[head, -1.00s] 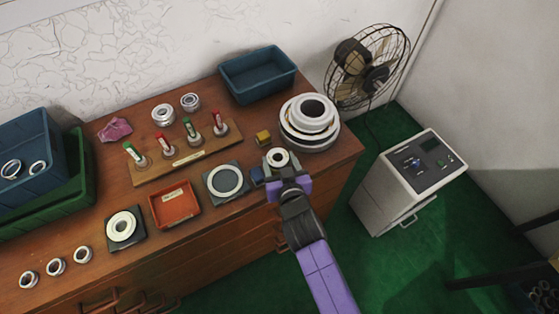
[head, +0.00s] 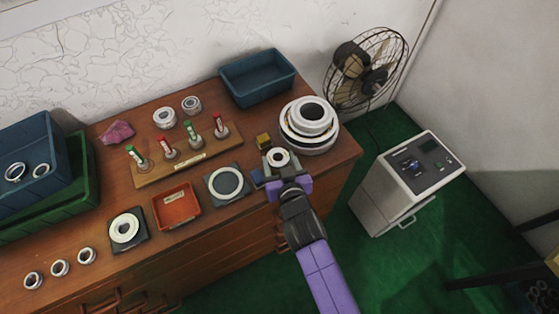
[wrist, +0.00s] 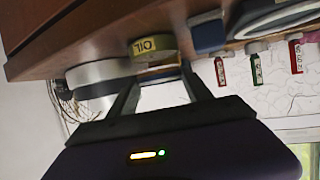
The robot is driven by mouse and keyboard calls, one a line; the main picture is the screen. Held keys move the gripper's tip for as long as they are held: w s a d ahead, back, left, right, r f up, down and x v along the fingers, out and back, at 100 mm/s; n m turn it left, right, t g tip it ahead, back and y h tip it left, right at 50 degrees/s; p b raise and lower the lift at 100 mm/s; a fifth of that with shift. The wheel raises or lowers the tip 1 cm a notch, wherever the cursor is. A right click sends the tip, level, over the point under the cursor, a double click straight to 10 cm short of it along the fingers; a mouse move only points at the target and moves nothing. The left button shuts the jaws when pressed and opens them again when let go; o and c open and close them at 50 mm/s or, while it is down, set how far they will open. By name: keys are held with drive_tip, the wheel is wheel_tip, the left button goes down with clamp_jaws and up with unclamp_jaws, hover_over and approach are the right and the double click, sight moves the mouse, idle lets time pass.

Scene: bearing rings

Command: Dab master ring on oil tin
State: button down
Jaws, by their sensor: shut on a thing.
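My gripper (head: 279,170) is shut on a small pale ring (head: 278,157), which I take to be the master ring, above the right part of the bench. In the wrist view the ring (wrist: 163,92) shows between the two fingers, partly hidden. The oil tin (head: 263,141) is a small yellow tin just behind and left of the ring. In the wrist view the tin (wrist: 155,48) shows its "OIL" label, close to the ring. I cannot tell whether they touch.
A stack of large white rings (head: 308,125) stands close by on the right. A small blue block (head: 256,178) and a dark pad with a ring (head: 226,184) lie left. A rack of red and green pegs (head: 187,165) and a blue bin (head: 258,78) are farther back.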

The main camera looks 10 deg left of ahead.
sight(279, 163)
drive_tip(key=shift+r+p, duration=1.8)
drive_tip(key=shift+r, duration=0.9)
drive_tip(key=shift+w+a, duration=0.1)
